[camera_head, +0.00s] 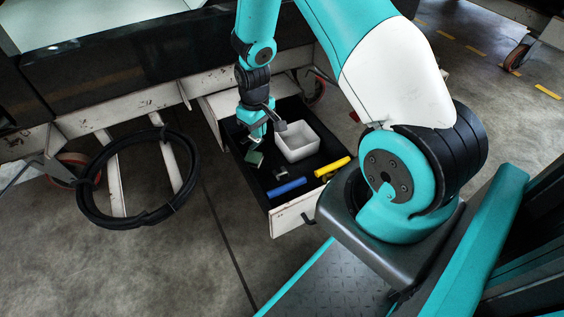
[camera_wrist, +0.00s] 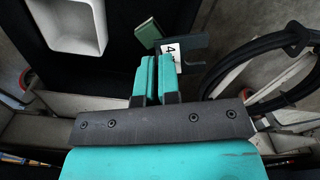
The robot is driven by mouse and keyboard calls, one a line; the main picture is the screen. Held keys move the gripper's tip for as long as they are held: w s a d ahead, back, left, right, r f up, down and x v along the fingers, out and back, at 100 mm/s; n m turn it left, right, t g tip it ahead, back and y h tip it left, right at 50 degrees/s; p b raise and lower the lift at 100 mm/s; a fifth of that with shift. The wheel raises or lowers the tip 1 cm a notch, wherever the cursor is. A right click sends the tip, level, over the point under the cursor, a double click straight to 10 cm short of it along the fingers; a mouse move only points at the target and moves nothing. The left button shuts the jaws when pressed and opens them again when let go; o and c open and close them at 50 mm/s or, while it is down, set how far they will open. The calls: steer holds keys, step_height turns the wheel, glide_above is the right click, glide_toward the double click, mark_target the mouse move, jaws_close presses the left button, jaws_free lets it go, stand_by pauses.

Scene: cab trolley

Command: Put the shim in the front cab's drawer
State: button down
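The front cab's drawer (camera_head: 299,214) is pulled open, with a dark inside and a pale front. My gripper (camera_head: 257,132) points down over its left part. In the wrist view, the teal fingers (camera_wrist: 155,82) are close together with a thin gap. A dark grey, slotted plate with a white "4" label, which looks like the shim (camera_wrist: 190,50), sits at the fingertips and appears pinched between them. Its held edge is hidden by the fingers. A small green block (camera_head: 254,158) shows just below the gripper; it also shows in the wrist view (camera_wrist: 149,33).
A white bin (camera_head: 297,146) stands in the drawer, right of my gripper. A blue cylinder (camera_head: 287,187) and a yellow cylinder (camera_head: 333,167) lie near the drawer front. A small metal piece (camera_head: 280,173) lies beside the blue one. A black cable coil (camera_head: 90,190) hangs at left.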

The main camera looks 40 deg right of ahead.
steer(key=b, duration=0.7)
glide_above(265, 179)
step_height(265, 179, down, 16)
steer(key=shift+s+f, duration=0.1)
steer(key=shift+f, duration=0.1)
steer(key=shift+f+b, duration=1.25)
steer(key=shift+f, duration=1.2)
steer(key=shift+f, duration=0.2)
steer(key=c, duration=1.3)
jaws_free()
steer(key=shift+c, duration=0.2)
steer(key=shift+r, duration=0.1)
